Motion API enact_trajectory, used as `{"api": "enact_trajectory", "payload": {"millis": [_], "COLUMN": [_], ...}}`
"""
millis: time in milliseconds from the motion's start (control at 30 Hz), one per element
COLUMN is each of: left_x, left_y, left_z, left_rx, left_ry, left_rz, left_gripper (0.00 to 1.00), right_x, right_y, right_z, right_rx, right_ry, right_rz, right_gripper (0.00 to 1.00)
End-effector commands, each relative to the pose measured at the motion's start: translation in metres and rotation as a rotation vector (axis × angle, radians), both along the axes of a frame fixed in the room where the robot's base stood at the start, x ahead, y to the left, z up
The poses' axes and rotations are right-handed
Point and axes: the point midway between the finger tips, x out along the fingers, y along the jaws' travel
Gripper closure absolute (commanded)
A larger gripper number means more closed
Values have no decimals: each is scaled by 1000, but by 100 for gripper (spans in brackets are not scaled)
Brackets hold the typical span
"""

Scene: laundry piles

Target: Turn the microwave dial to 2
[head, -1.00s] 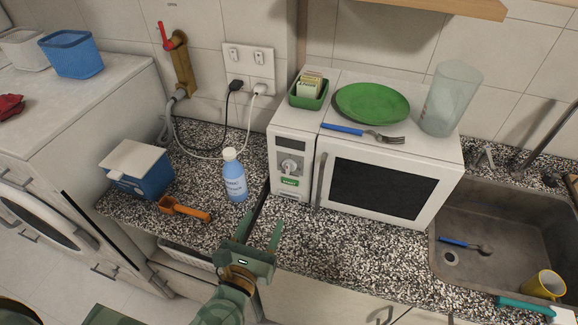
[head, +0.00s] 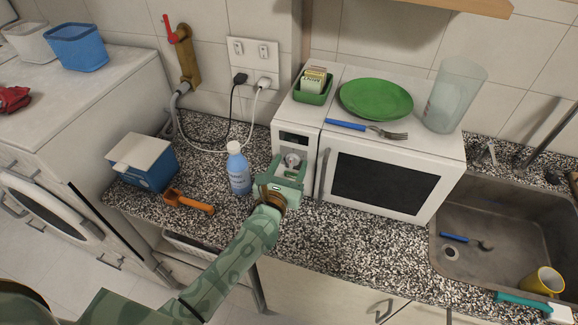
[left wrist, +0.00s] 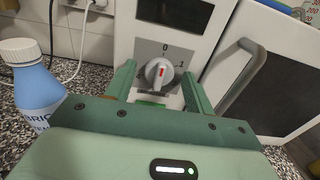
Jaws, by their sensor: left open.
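The white microwave (head: 385,182) stands on the counter, with its dial (head: 291,160) on the left panel. In the left wrist view the grey dial (left wrist: 159,72) has a red mark pointing up, near the printed 0; a 1 is printed to its right. My left gripper (head: 289,166) is in front of the panel and hides its lower part. It is open, with one finger on each side of the dial; I cannot tell whether they touch it. My right gripper is out of view.
A green plate (head: 376,99), a fork (head: 368,129), a green dish (head: 313,92) and a clear cup (head: 452,97) are on the microwave. The sink (head: 440,262) is at right.

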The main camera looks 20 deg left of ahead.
Motion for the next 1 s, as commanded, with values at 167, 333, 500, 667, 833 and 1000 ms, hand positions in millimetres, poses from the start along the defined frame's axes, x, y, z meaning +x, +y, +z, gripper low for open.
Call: {"api": "enact_trajectory", "payload": {"millis": [167,333,500,667,833,1000], "left_x": [0,0,0,0,0,0], "left_y": [0,0,0,0,0,0], "left_z": [0,0,0,0,0,1], "left_rx": [0,1,2,22,90,210], "left_ry": [0,0,0,-1,-2,-6], "left_rz": [0,0,0,0,0,0], "left_gripper": [47,83,90,90,90,90], "right_x": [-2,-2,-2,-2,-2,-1], "right_y": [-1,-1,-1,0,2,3], "right_z": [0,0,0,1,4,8], "right_rx": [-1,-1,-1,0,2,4], "right_ry": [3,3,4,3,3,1], "right_rz": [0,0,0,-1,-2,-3], "right_gripper": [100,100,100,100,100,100]}}
